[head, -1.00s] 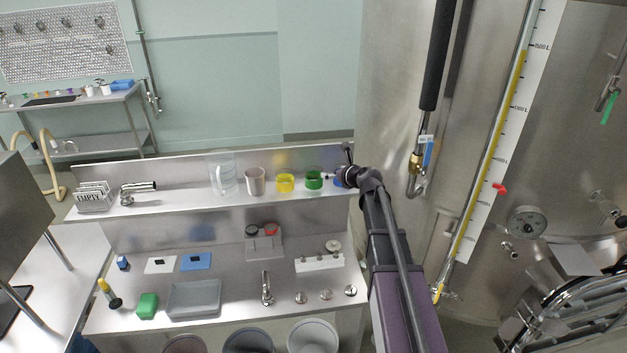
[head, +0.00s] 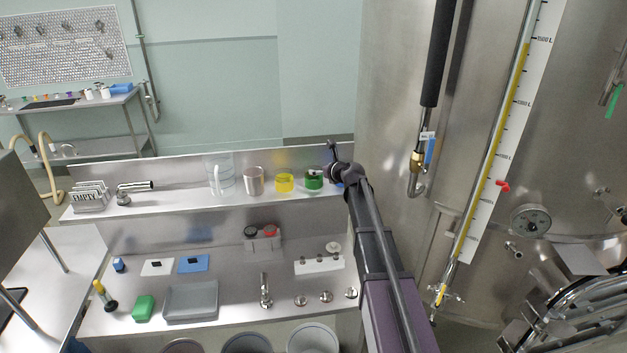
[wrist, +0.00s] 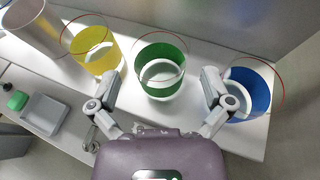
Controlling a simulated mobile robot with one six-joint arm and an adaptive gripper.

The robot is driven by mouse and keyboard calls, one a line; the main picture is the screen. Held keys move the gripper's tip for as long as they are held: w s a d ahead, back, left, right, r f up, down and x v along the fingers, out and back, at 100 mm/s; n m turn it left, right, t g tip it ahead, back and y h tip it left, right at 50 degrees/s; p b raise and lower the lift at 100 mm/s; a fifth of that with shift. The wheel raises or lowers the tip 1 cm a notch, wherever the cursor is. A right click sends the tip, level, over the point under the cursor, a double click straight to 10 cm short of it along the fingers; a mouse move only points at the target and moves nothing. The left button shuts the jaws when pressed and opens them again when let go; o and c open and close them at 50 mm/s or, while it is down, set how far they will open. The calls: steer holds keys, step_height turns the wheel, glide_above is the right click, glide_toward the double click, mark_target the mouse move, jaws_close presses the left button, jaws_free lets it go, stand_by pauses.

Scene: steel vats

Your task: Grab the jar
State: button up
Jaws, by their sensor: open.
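Clear-walled jars with coloured bands stand in a row on the upper steel shelf: a yellow jar (head: 284,181), a green jar (head: 313,180) and a blue jar (wrist: 249,92). The pictures do not show which of them is the jar meant. My gripper (wrist: 161,82) is open and empty, with its fingers spread. In the wrist view the green jar (wrist: 160,68) shows upright between the fingers, the left finger near the yellow jar (wrist: 95,47) and the right finger overlapping the blue jar. Contact cannot be told. In the head view my arm mostly hides the blue jar.
A metal cup (head: 253,181) and a clear measuring jug (head: 221,176) stand left of the yellow jar. A large steel vat (head: 400,140) rises at right. The lower counter holds a grey tray (head: 191,301).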

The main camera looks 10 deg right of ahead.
mark_target(310, 166)
steer(key=shift+w+f, duration=0.1)
steer(key=shift+b+x, duration=1.1)
steer(key=shift+x, duration=1.45)
steer(key=c, duration=0.9)
steer(key=shift+o, duration=0.2)
